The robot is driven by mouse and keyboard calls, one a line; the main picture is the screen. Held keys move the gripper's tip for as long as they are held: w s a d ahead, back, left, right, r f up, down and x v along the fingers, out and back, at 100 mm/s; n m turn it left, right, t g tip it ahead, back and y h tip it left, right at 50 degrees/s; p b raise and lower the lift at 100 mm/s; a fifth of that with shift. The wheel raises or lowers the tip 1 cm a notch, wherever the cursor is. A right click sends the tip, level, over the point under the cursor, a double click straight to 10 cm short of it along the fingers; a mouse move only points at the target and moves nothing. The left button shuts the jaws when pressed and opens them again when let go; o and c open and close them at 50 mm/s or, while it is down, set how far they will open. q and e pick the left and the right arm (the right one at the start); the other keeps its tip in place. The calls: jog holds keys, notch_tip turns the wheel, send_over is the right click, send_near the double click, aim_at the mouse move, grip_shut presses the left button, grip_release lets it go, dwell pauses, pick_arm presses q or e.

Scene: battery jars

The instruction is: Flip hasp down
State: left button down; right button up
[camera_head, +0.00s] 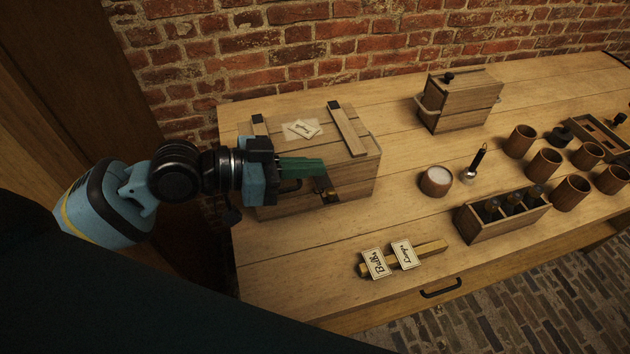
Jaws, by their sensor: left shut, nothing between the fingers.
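A wooden chest (358,178) with its lid down stands at the left of the bench, two strips across its top. A small brass hasp (328,195) shows at the middle of its front, low against the dark wood. Whether the hasp is up or down is too small to tell. My left gripper (322,168) reaches in from the left, its green fingers shut and empty, just above the hasp at the chest's front. The fingers and wrist hide part of the chest front and lid edge. My right gripper is out of view.
Paper labels (301,129) lie on the lid. Two label cards on a wooden bar (432,248) lie in front. A smaller wooden box (460,100), a white-filled cup (436,180), a rack of jars (502,228) and several wooden cups stand right. Bench between chest and cup is clear.

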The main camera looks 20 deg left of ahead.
aim_at(325, 182)
pick_arm(q)
jog(key=f, duration=0.1)
jog(key=d+f, duration=0.1)
jog(key=f, duration=0.2)
jog(key=shift+w+d+f, duration=0.2)
jog(key=shift+w+d, duration=0.05)
jog(key=shift+d, duration=0.05)
jog(key=shift+f, duration=0.1)
